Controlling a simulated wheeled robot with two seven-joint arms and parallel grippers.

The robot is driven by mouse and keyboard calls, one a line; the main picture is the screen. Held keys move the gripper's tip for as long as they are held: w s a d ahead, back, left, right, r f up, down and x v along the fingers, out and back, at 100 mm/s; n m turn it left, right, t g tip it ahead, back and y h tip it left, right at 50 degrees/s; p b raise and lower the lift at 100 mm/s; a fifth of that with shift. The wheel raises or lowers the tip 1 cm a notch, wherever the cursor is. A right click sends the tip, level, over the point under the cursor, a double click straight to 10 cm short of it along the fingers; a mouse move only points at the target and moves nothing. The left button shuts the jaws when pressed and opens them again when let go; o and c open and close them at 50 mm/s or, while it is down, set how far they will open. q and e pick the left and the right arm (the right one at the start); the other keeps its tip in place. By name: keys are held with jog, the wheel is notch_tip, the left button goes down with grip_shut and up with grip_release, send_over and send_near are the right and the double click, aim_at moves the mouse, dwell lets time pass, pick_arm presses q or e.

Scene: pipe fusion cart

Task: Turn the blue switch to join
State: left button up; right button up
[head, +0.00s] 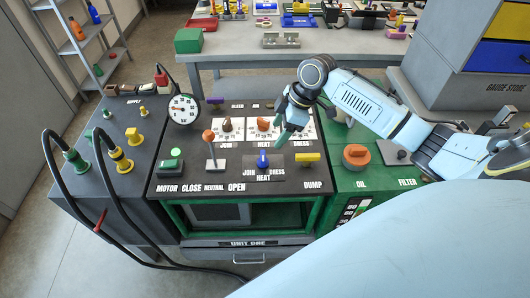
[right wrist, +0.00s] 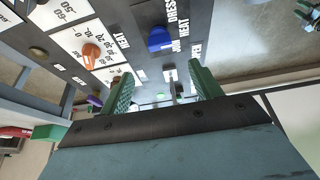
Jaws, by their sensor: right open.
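The blue switch (head: 263,159) sits on the dark control panel (head: 180,150), among the printed words JOIN, HEAT and DRESS. JOIN is on its left, DRESS on its right and HEAT below it. Which word it points at is too small to tell. My right gripper (head: 284,134) has green fingers and hangs above the panel, just behind and to the right of the switch. In the right wrist view the fingers (right wrist: 162,88) are spread with nothing between them, and the blue switch (right wrist: 159,40) lies beyond them, apart from both. My left gripper is out of view.
Orange knobs (head: 263,123) on white dials stand behind the switch. A grey lever with an orange ball (head: 209,136) is to its left, a yellow DUMP handle (head: 307,157) to its right. A pressure gauge (head: 183,109) and black hoses (head: 103,165) are further left.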

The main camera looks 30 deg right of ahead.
aim_at(263, 155)
jog(key=b+x, duration=0.1)
jog(key=x, duration=0.9)
jog(key=shift+a+f, duration=0.1)
jog(key=shift+f, duration=0.25)
jog(key=c, duration=1)
jog(key=shift+r+m+p, duration=0.15)
jog(key=shift+m+p, duration=0.35)
jog(key=shift+p, duration=0.25)
jog(key=m+h+p, duration=0.1)
jog(key=m+p, duration=0.2)
jog(key=p, duration=0.1)
jog(key=m+t+h+p, duration=0.1)
jog(key=m+p, duration=0.2)
jog(key=p, duration=0.2)
jog(key=shift+s+a+r+t, duration=0.1)
jog(key=shift+a+t, duration=0.1)
jog(key=shift+t, duration=0.1)
jog(key=shift+f+m+t+h+p, duration=0.15)
jog(key=shift+m+h+p, duration=0.2)
jog(key=shift+m+p, duration=0.45)
jog(key=shift+f+m+t+h+p, duration=0.15)
jog(key=shift+m+h+p, duration=0.2)
jog(key=shift+m+p, duration=0.4)
jog(key=shift+r, duration=0.1)
